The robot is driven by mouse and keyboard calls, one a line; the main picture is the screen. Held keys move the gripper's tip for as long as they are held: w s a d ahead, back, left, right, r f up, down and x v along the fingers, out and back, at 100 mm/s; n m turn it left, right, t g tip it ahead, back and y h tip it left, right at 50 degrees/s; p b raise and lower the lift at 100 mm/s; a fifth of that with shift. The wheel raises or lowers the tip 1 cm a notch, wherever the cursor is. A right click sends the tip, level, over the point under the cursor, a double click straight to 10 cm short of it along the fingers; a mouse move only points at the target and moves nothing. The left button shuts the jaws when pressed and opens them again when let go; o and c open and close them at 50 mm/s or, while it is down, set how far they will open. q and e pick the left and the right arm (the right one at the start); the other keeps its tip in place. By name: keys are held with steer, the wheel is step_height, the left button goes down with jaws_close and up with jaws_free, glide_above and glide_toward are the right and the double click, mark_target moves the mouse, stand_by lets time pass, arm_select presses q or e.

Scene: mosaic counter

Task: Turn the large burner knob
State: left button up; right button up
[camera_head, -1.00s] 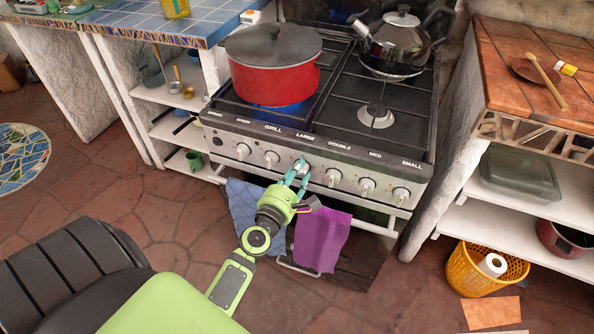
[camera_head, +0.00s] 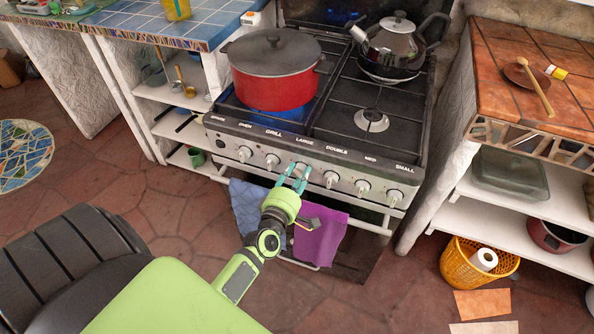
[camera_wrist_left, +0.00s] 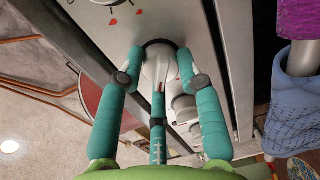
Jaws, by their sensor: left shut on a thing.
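The large burner knob (camera_head: 301,170) is a pale round knob on the stove's front panel, under the "LARGE" label. My left gripper (camera_head: 295,177) reaches up to it from below, its teal fingers around it. In the left wrist view, the knob (camera_wrist_left: 160,70) sits between the fingertips, with a finger on each side and a third finger below. The left gripper is shut on the knob. The fingers partly hide it in the head view, so its turn angle is hard to read there. My right gripper is not in view.
A red pot (camera_head: 272,82) stands on the left burners with blue showing beneath it. A dark kettle (camera_head: 392,42) is at the back right. Other knobs (camera_head: 331,179) flank the large one closely. Blue (camera_head: 247,205) and purple (camera_head: 318,240) towels hang below.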

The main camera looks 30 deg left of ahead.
arm_select(q)
steer(key=m+p, duration=0.1)
steer(key=m, duration=0.1)
steer(key=m+p, duration=0.1)
steer(key=m, duration=0.2)
steer(key=shift+d+r+y, duration=0.1)
steer(key=shift+r+y, duration=0.1)
steer(key=shift+y, duration=0.1)
steer(key=m+p, duration=0.1)
steer(key=m, duration=0.1)
steer(key=shift+w+m, duration=0.1)
steer(key=shift+m, duration=0.3)
steer(key=shift+f+m+p, duration=0.15)
steer(key=shift+m+p, duration=0.4)
steer(key=shift+m, duration=0.85)
steer(key=shift+y, duration=0.4)
steer(key=o, duration=1.1)
steer(key=shift+f, duration=0.1)
steer(key=shift+o, duration=0.2)
steer(key=v, duration=1.2)
